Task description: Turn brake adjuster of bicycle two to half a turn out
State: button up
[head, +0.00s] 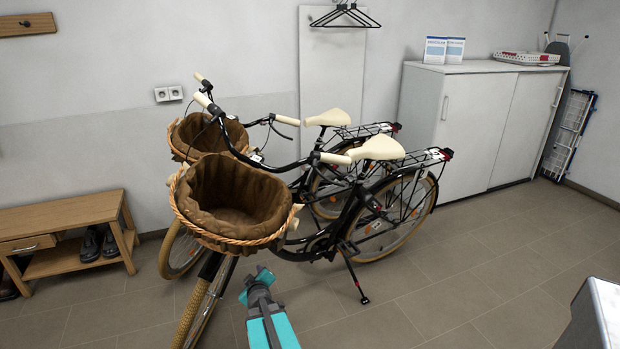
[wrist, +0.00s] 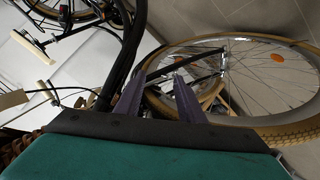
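Two black bicycles with cream saddles and brown-lined wicker baskets stand side by side: a nearer bicycle (head: 330,242) and a farther one (head: 330,121) by the wall. I cannot tell which is bicycle two. The brake adjuster is too small to make out in either view. My gripper (head: 258,276) is low, in front of the nearer bicycle, to the right of its front wheel (head: 203,300). In the wrist view my gripper (wrist: 159,76) has two grey fingers apart with nothing clearly held between them. A spoked wheel (wrist: 290,122) and dark frame tubes fill the space beyond.
A wooden shoe bench (head: 75,212) stands at left by the wall. A white cabinet (head: 485,125) stands behind the bicycles at right. A kickstand (head: 357,280) props the nearer bicycle. A grey edge (head: 597,315) juts in at lower right. Tiled floor (head: 470,260) is clear at right.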

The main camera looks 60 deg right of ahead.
jog(key=s+d+r+n+t+h, duration=0.2)
jog(key=s+d+r+t, duration=0.1)
jog(key=d+r, duration=0.8)
jog(key=n+t+y+p, duration=0.1)
jog(key=n+t+y, duration=0.1)
jog(key=n+t, duration=0.45)
send_near(306, 169)
jog(key=w+f, duration=0.3)
jog(key=f, duration=0.1)
jog(key=s+r+n+y, duration=0.4)
jog(key=s+r+n, duration=0.1)
jog(key=s, duration=0.4)
jog(key=shift+d+p, duration=0.2)
jog(key=shift+p, duration=0.1)
jog(key=x, duration=0.6)
jog(key=p+x, duration=0.1)
jog(key=x, duration=0.6)
jog(key=shift+w+d+f+p, duration=0.1)
jog(key=shift+w+f+p, duration=0.1)
jog(key=shift+w+p, duration=0.15)
jog(key=shift+c, duration=0.5)
